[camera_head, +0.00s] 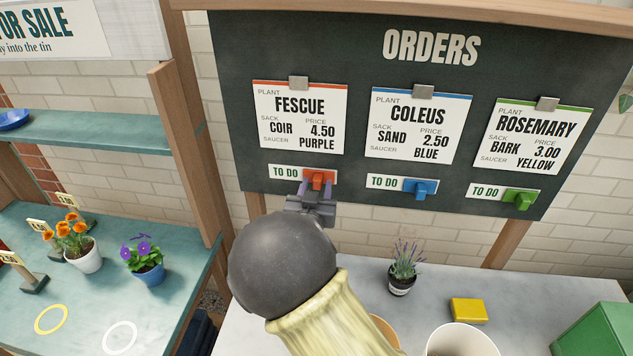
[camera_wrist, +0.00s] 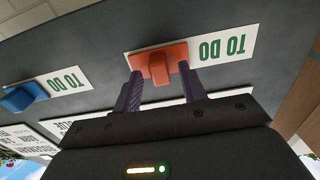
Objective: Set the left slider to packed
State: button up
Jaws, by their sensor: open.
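The left slider (camera_head: 319,179) is an orange-red knob on a track under the Fescue card on the dark orders board (camera_head: 229,60). It stands at the right end of its track, and a "TO DO" label (camera_head: 285,173) shows to its left. In the wrist view the orange slider (camera_wrist: 158,69) appears upside down. My gripper (camera_head: 317,188) is at the board just below the slider. Its two purple fingers (camera_wrist: 160,84) are open, one on each side of the knob. I cannot tell whether they touch it.
The blue slider (camera_head: 421,188) and the green slider (camera_head: 521,199) sit further right, both beside "TO DO" labels. Below the board are a lavender pot (camera_head: 402,285), a yellow block (camera_head: 468,310) and a white pot (camera_head: 462,341). A teal table (camera_head: 185,255) with potted flowers stands left.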

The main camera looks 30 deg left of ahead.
jog(key=shift+w+a, duration=0.1)
jog(key=shift+w, duration=0.3)
grip_shut()
